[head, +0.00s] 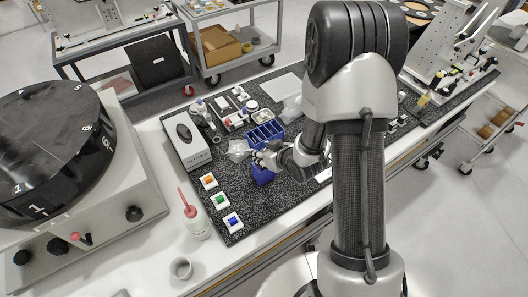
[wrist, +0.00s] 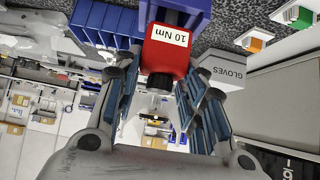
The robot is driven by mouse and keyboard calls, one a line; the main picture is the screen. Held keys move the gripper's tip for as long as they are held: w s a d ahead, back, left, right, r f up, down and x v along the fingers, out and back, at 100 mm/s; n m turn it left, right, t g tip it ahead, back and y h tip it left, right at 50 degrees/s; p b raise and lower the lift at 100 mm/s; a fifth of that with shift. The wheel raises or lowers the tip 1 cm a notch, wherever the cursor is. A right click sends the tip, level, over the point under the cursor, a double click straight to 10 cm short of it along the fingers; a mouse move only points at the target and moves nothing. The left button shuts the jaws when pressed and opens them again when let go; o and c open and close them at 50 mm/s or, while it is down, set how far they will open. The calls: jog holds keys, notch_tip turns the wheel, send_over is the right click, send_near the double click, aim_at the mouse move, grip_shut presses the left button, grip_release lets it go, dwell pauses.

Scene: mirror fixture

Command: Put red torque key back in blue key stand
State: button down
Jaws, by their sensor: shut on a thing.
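The red torque key (wrist: 165,48), labelled "10 Nm", is between the fingers of my gripper (wrist: 160,88) in the wrist view. My gripper is shut on it. The blue key stand (wrist: 182,12) is right at the far end of the key, and the two look to be touching or overlapping; I cannot tell how deep the key sits in it. In the head view the blue key stand (head: 262,174) is on the dark speckled mat, just below my gripper (head: 257,157). The key is hidden there behind my gripper.
A blue divided bin (head: 265,134) stands close behind my gripper. A gloves box (head: 187,142) is to the left. Small orange (head: 208,181), green (head: 220,201) and blue (head: 233,221) pieces lie in front of it. A red-topped bottle (head: 196,222) stands at the bench's left.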

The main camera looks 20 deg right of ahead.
jog(key=shift+f+b, duration=0.6)
jog(key=shift+f, duration=0.05)
jog(key=c, duration=0.9)
grip_release()
jog(key=shift+c, duration=0.2)
jog(key=v, duration=0.7)
jog(key=shift+s+r, duration=0.15)
jog(key=shift+r, duration=0.1)
